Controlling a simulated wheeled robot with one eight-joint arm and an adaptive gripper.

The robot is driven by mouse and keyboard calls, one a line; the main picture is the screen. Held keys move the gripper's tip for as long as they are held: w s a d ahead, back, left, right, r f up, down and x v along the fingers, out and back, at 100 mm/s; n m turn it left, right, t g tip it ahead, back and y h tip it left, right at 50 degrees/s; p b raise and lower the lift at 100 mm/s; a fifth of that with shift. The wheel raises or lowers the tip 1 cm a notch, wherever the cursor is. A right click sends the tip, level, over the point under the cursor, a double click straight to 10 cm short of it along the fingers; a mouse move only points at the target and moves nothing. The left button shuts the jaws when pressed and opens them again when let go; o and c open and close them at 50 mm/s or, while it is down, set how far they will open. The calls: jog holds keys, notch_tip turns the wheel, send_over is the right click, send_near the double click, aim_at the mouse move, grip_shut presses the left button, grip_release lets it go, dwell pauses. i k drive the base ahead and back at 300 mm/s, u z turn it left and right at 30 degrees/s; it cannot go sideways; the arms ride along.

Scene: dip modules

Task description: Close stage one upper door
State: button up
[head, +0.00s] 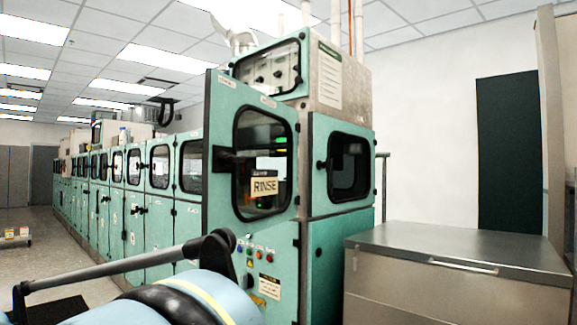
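The upper door (222,110) is the teal panel with a rounded, dark-framed window at the near end of the machine row. It stands open, swung out from the machine front. Its left edge is nearer to me and its right edge lies at the machine corner. A dark latch (224,158) is at its left side. A RINSE sign (265,185) shows at its window. The door hides most of the opening behind it. My gripper is not in view. A light blue, rounded part with a yellow stripe fills the bottom foreground, below the door.
A control panel with coloured buttons (258,262) lies below the door. Another windowed teal panel (318,165) is on the machine's end face. A metal cabinet (450,250) stands at the right. The row of teal modules (130,205) recedes left beside open floor (45,255).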

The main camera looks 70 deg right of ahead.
aim_at(265, 142)
jog(key=k, duration=0.55)
jog(key=z, duration=2.1)
jog(key=i, duration=1)
jog(key=u, duration=0.2)
jog(key=k, duration=2.25)
jog(key=z, duration=0.4)
